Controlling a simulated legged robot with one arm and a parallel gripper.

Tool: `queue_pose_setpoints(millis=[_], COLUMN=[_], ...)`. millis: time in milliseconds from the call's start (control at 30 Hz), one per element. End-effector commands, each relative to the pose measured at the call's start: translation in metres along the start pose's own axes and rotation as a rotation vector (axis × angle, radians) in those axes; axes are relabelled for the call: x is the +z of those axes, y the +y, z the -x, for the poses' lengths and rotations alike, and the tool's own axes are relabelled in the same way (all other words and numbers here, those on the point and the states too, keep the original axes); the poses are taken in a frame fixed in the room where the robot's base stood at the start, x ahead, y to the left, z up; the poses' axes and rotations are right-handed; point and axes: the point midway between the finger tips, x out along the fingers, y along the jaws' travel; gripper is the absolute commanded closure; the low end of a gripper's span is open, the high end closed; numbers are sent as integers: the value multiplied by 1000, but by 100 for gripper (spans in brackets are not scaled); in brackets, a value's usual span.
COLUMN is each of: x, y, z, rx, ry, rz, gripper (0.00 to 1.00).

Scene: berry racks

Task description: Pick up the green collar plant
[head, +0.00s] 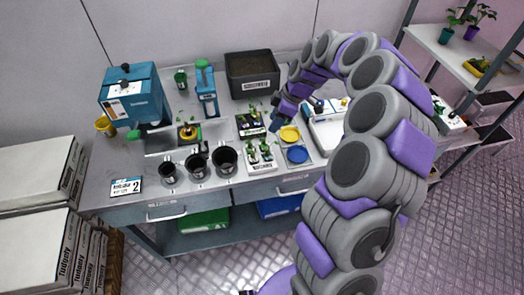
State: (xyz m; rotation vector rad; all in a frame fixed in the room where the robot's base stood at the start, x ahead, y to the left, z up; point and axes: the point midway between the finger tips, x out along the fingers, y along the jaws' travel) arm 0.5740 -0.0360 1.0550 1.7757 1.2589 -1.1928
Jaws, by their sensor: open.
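Small seedlings stand in a dark tray (243,133) and in a white tray (262,168) on the grey workbench. At this size I cannot tell which seedling has a green collar. Another small plant (187,132) with orange and green parts sits on the metal plate at the left of the bench. My gripper (277,119) is open at the right edge of the dark tray, above the bench. Its fingers are small and partly hidden by the wrist, and I see nothing held in them.
Several black pots (196,168) line the bench front. A yellow dish (289,134) and a blue dish (297,154) lie right of the trays. A dark soil bin (252,88), a teal press (206,90) and a blue machine (133,98) stand behind. A shelf (455,50) holds potted plants.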

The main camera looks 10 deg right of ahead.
Motion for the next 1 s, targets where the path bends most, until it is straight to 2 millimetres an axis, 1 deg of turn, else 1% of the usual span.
queue_pose_setpoints(millis=[33, 100, 233, 467, 567, 700, 800, 1000], x=[2, 3, 3, 1, 2, 5, 6, 5], y=[-1, 0, 1, 0, 0, 3, 3, 3], z=[-13, -27, -47, -62, -74, -96, -106, -107], rx=[-5, -6, -1, -1, -2, -3, -2, 0], ry=[-1, 0, 2, 0, -1, -2, -1, 1], rz=[-1, -2, -2, -1, -1, -1, -2, -2], gripper=[55, 55, 55, 55, 55, 55, 55, 55])
